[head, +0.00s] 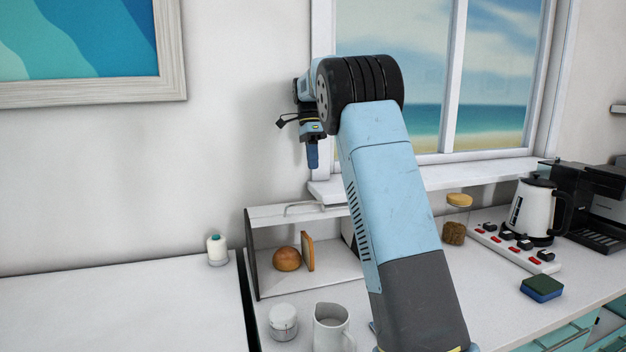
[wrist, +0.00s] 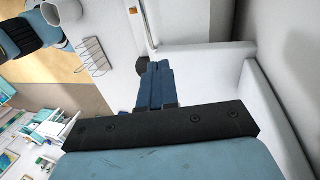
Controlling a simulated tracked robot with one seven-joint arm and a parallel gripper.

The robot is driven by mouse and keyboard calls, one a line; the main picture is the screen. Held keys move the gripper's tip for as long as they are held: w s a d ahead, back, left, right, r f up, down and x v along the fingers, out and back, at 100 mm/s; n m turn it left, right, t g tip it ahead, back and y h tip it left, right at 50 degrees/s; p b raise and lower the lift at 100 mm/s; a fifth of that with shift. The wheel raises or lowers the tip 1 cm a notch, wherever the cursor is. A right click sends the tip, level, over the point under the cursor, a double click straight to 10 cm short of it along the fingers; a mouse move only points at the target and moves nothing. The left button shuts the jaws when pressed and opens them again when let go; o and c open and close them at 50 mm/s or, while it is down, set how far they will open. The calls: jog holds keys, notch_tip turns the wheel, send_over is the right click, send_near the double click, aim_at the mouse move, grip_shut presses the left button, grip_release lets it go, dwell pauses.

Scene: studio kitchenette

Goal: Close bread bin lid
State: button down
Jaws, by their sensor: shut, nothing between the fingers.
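The bread bin (head: 252,262) stands on the counter against the wall, left of my arm. Its front is open, and a round bun (head: 287,259) and an upright bread slice (head: 307,252) show inside. The lid (head: 268,214), with a pale bar handle (head: 300,206), is raised along the bin's top. My arm hides the bin's right end. My gripper (head: 313,166) points down in the air above the bin, apart from the handle in the picture. Its blue fingers are together and empty, and they also show in the wrist view (wrist: 155,84).
A white jug (head: 332,328) and a round white timer (head: 283,322) stand in front of the bin. A small white bottle (head: 217,250) is to its left. A power strip (head: 515,247), kettle (head: 533,210) and sponge (head: 542,288) are at right. The left worktop is mostly clear.

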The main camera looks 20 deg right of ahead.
jog(key=x, duration=0.9)
jog(key=shift+s+f, duration=0.15)
jog(key=shift+f, duration=0.05)
